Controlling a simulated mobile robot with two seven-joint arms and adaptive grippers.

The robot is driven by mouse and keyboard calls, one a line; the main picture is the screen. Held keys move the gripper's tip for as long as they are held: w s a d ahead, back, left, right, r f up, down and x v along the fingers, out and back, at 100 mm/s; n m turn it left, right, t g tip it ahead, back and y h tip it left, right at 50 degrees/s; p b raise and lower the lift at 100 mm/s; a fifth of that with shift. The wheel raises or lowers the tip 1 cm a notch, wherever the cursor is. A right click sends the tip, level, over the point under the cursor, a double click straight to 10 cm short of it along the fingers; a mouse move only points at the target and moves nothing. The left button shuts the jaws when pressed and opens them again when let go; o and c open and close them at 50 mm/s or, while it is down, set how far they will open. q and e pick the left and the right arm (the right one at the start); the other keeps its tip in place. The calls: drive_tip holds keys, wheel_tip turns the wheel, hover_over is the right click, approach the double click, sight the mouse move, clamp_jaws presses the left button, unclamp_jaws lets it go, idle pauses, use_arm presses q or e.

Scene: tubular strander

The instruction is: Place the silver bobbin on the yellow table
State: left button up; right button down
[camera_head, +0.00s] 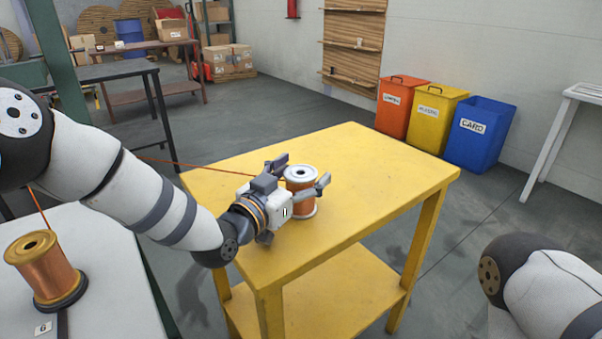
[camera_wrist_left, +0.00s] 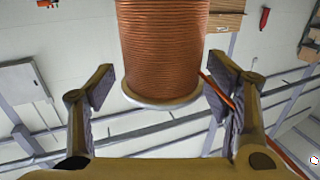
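The silver bobbin (camera_head: 301,190), wound with copper wire and with silver flanges, stands upright on the yellow table (camera_head: 385,165) near its front left part. My left gripper (camera_head: 302,173) is at the bobbin with its fingers spread wide, one on each side of it. In the left wrist view the copper winding of the bobbin (camera_wrist_left: 163,45) lies between and ahead of the open fingers (camera_wrist_left: 165,100), with gaps on both sides. My right arm shows at the lower right of the head view, but its gripper is out of frame.
Another copper bobbin with gold flanges (camera_head: 45,270) stands on a pale table (camera_head: 105,265) at left. A thin orange wire (camera_head: 170,161) runs behind my left arm. Orange (camera_head: 400,105), yellow (camera_head: 435,115) and blue (camera_head: 480,133) bins stand by the wall. The right of the yellow table is clear.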

use_arm(q)
drive_tip(key=shift+s+a+r, duration=0.1)
drive_tip(key=shift+r, duration=0.15)
drive_tip(key=p+v, duration=0.1)
drive_tip(key=v, duration=1)
drive_tip(key=shift+p, duration=0.3)
drive_tip(key=shift+s+a+f, duration=0.15)
drive_tip(key=shift+s+a, duration=0.05)
drive_tip(key=shift+s, duration=0.1)
use_arm(e)
drive_tip(key=shift+w+r+t, duration=0.3)
drive_tip(key=shift+w+r, duration=0.6)
